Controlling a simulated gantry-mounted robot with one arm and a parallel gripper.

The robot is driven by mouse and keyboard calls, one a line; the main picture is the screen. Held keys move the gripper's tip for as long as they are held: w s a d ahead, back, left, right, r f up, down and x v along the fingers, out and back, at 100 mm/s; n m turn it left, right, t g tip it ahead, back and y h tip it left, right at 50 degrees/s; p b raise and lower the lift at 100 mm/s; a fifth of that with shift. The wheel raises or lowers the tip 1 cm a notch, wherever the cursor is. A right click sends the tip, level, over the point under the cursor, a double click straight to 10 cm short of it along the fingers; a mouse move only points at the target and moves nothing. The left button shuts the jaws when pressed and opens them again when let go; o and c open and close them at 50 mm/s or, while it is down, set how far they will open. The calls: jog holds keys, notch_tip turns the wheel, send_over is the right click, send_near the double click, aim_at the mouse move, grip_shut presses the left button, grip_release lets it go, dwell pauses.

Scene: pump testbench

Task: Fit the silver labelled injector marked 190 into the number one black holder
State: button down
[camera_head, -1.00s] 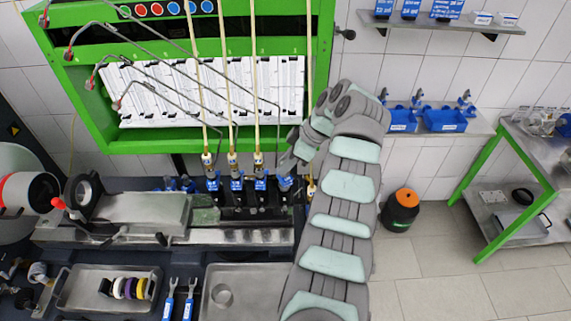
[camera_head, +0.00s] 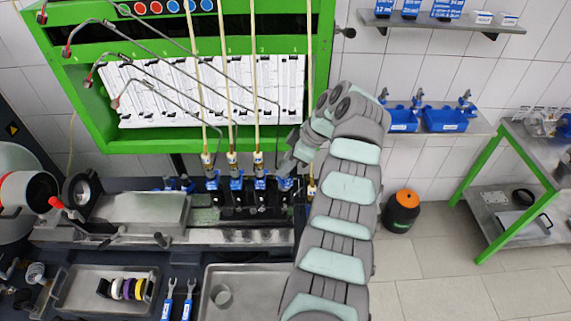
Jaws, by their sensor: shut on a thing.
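A row of black holders (camera_head: 238,212) stands on the bench below the green testbench. Three of them carry upright injectors with blue labels: a left one (camera_head: 212,180), a middle one (camera_head: 236,181) and a right one (camera_head: 260,180), each with a hose above it. My gripper (camera_head: 285,176) is at the right end of the row. It is shut on an injector with a blue part (camera_head: 285,184), which is at the rightmost holder. The arm hides much of it. I cannot read its marking or tell whether it is seated.
Pale hoses (camera_head: 228,100) hang in front of the white graduated panel (camera_head: 270,92). Thin metal pipes cross the panel. A metal tray (camera_head: 240,290) lies in front of the row, and blue-handled wrenches (camera_head: 188,300) lie beside it. Open floor is at the right.

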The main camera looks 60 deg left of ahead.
jog(key=shift+f, duration=0.1)
jog(key=c, duration=1.5)
grip_release()
jog(key=shift+w, duration=0.1)
jog(key=p+v, duration=0.2)
jog(key=v, duration=0.9)
